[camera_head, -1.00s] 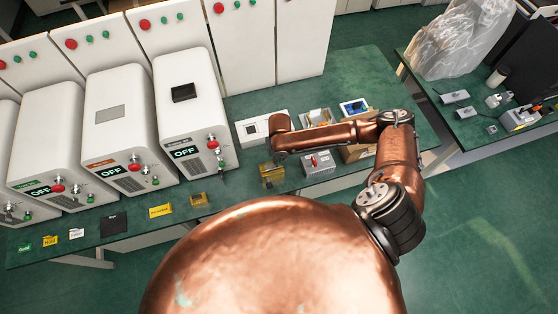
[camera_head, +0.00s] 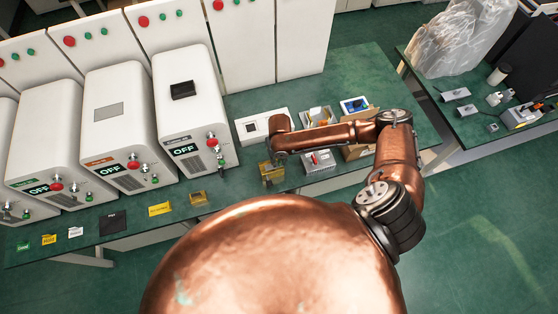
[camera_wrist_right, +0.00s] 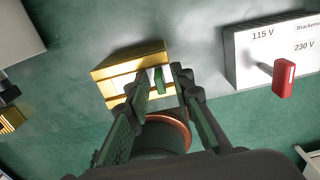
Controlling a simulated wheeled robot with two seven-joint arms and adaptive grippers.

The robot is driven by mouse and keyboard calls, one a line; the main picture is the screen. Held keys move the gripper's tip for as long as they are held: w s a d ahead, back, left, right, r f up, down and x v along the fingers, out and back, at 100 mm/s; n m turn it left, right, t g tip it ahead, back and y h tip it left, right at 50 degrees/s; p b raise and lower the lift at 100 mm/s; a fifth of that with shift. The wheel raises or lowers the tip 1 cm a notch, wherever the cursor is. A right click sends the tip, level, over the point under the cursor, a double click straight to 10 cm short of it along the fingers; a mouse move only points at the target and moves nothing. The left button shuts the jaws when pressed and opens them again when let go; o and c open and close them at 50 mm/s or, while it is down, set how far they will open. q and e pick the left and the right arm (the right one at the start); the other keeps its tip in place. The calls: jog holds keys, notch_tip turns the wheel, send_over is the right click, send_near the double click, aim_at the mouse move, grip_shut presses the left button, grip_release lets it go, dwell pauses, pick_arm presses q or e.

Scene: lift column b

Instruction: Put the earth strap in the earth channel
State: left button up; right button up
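A gold-coloured block with a pale slotted face (camera_wrist_right: 130,70) lies below my right gripper in the right wrist view; it also shows in the head view (camera_head: 271,173). A small green piece (camera_wrist_right: 159,80), perhaps the earth strap, shows against the block's pale face. My right gripper (camera_wrist_right: 161,80) has its two dark fingers apart, one on each side of the green piece, with pale gaps beside it. I cannot tell how deep the green piece sits in the block. In the head view the right gripper is mostly hidden by my copper arm. My left gripper is out of view.
A grey box (camera_wrist_right: 250,55) with a red-tipped lever and voltage labels stands to the right in the wrist view. White cabinets (camera_head: 190,110) marked OFF stand on the green bench (camera_head: 350,80). Another gold piece (camera_head: 198,199) and several small cards lie along the front edge.

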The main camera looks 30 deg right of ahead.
aim_at(279, 161)
jog(key=shift+o, duration=0.4)
jog(key=shift+r, duration=0.1)
notch_tip(279, 161, up, 12)
dwell(0.3)
dwell(0.4)
